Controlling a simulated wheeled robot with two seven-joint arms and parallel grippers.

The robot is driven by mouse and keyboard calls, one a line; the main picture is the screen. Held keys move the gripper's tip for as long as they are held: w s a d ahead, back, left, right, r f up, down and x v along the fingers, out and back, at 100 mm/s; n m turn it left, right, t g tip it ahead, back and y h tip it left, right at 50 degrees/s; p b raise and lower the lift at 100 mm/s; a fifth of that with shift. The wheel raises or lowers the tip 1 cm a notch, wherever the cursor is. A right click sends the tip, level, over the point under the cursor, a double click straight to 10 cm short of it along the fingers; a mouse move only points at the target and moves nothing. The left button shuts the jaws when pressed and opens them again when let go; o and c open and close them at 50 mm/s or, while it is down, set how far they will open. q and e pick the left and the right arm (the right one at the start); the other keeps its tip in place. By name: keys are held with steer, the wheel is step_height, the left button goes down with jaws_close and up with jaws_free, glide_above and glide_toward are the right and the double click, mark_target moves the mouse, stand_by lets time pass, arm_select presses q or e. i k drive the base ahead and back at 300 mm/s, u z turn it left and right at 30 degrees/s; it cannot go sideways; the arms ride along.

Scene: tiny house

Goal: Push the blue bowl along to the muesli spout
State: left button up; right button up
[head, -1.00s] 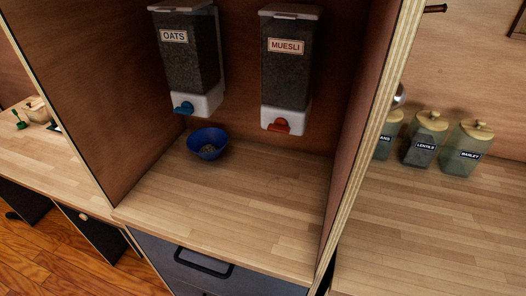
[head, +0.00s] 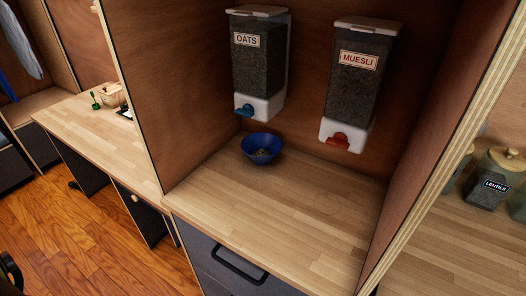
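The blue bowl (head: 261,148) stands upright on the wooden counter of the alcove, below the blue spout (head: 244,110) of the OATS dispenser (head: 258,62). The counter under the red spout is bare. Neither of my grippers shows in the head view.
The alcove counter (head: 270,205) is clear in front and to the right of the bowl. Wooden side walls bound the alcove, the right one with a pale front edge (head: 446,150). A drawer handle (head: 238,267) juts out below. A lentils jar (head: 494,180) stands outside on the right.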

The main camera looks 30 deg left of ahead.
mark_target(261, 148)
steer(key=z, duration=2.3)
steer(key=k, duration=1.85)
steer(key=u, duration=2.5)
steer(key=i, duration=0.5)
steer(key=u, duration=0.1)
